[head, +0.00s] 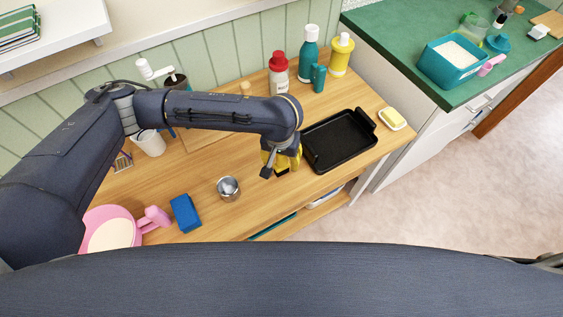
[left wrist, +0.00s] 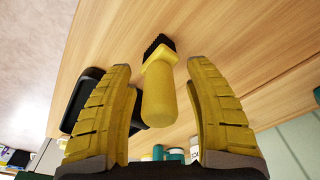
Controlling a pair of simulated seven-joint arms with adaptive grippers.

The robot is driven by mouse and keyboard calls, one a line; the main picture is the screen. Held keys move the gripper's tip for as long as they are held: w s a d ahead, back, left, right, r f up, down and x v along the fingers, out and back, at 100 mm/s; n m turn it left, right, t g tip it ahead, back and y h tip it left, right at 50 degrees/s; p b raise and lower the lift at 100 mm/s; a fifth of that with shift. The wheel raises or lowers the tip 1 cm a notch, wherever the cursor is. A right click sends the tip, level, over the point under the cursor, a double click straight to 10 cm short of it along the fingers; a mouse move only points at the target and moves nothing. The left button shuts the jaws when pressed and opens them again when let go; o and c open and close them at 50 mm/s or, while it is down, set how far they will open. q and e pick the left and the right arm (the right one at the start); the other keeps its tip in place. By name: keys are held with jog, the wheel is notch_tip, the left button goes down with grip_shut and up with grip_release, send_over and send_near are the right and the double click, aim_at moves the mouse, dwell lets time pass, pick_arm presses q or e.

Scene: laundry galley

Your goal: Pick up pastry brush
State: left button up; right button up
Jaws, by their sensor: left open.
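The pastry brush (left wrist: 160,88) has a thick yellow handle and short black bristles. In the left wrist view it lies between my two yellow, ridged fingers, with the bristles pointing away from the palm toward the wooden worktop. My left gripper (left wrist: 160,66) is open, with a gap on both sides of the handle. In the head view my left gripper (head: 282,165) is low over the worktop, just left of the black tray; the arm and fingers largely hide the brush there. My right gripper is not in view.
A black baking tray (head: 340,140) is close on the right, with a butter dish (head: 392,118) beyond. A metal cup (head: 229,188), blue sponge (head: 185,213) and pink pan (head: 108,228) are left. Bottles (head: 279,73) stand behind. Bare wood lies in front.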

pick_arm(q)
jog(key=shift+c, duration=0.3)
grip_shut()
jog(key=shift+r, duration=0.2)
